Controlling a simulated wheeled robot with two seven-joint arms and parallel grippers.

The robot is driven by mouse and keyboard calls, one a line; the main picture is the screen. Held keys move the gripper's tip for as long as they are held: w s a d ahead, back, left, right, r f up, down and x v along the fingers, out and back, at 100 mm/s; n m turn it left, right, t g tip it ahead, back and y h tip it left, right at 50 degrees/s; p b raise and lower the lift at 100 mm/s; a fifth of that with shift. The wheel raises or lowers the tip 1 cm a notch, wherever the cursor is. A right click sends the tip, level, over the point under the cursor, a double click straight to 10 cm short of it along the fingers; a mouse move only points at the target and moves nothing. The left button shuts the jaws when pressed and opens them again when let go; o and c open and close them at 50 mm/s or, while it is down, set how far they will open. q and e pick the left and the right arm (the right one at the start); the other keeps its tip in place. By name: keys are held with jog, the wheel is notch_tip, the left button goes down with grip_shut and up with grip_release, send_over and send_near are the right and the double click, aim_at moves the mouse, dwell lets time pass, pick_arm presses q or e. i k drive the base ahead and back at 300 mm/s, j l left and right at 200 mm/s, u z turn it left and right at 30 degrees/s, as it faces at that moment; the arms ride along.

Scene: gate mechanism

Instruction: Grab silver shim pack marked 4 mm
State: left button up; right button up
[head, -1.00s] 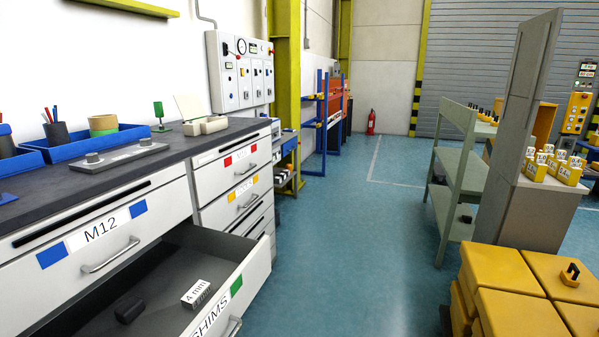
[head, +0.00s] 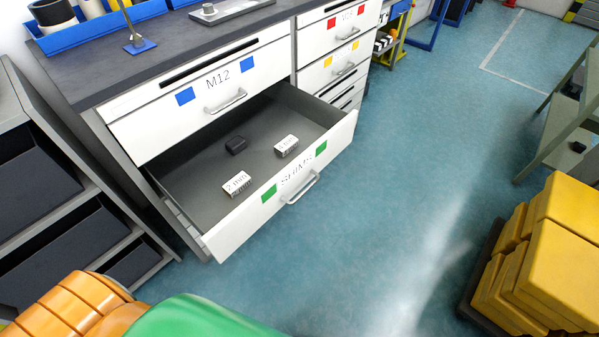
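The SHIMS drawer (head: 219,237) stands pulled open under the M12 drawer (head: 170,120) in the head view. Two silver shim packs with white labelled tops lie apart on its floor. The right pack (head: 287,146) lies near the drawer's front; its label is small, but it matches the place of the pack that read 4 mm in the earlier frame. The left pack (head: 237,184) reads 2 mm and is closer to me. Neither of my grippers is in view.
The dark worktop (head: 100,65) carries blue trays (head: 101,22) above the drawers. A grey rack with dark bins (head: 55,240) stands at left. Yellow boxes (head: 560,245) are stacked at lower right. The blue-green floor (head: 400,180) before the drawer is clear.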

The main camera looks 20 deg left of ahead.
aim_at(290, 142)
jog(key=u, duration=1)
